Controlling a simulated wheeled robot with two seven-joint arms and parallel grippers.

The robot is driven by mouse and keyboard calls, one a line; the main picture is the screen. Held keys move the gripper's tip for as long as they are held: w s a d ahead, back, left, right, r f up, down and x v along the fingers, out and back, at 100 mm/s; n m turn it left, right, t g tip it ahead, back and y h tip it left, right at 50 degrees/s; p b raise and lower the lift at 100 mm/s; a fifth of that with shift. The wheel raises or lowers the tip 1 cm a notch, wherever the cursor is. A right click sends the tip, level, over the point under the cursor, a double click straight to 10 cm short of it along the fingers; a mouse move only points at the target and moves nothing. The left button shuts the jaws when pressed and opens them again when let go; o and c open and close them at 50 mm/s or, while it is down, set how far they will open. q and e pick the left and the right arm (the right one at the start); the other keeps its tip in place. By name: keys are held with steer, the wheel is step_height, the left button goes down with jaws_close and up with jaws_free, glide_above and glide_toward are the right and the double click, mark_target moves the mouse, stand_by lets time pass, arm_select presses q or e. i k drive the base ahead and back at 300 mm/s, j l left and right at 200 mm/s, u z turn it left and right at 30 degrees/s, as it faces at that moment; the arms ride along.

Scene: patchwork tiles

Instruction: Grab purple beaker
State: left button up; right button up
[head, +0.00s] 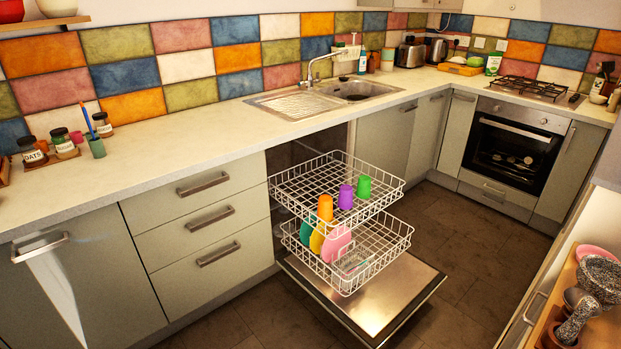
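The purple beaker (346,197) stands in the upper white wire rack (290,188) of the open dishwasher in the head view. It looks like a small cup, apparently upside down. An orange beaker (325,207) is to its left and a green beaker (363,187) is to its right, close by in the same rack. Neither of my grippers shows in the head view, and nothing touches the purple beaker.
The lower rack (395,243) is pulled out below with several coloured plates. The dishwasher door (385,310) lies open over the floor. The counter (190,140) runs behind, with a sink (345,90). A wooden-topped counter (600,320) with a mortar stands at right.

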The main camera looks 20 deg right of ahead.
mark_target(344, 202)
steer(key=i+z, duration=0.25)
steer(key=i, duration=0.2)
steer(key=i+j+z, duration=0.3)
steer(key=i, duration=0.15)
steer(key=l, duration=0.1)
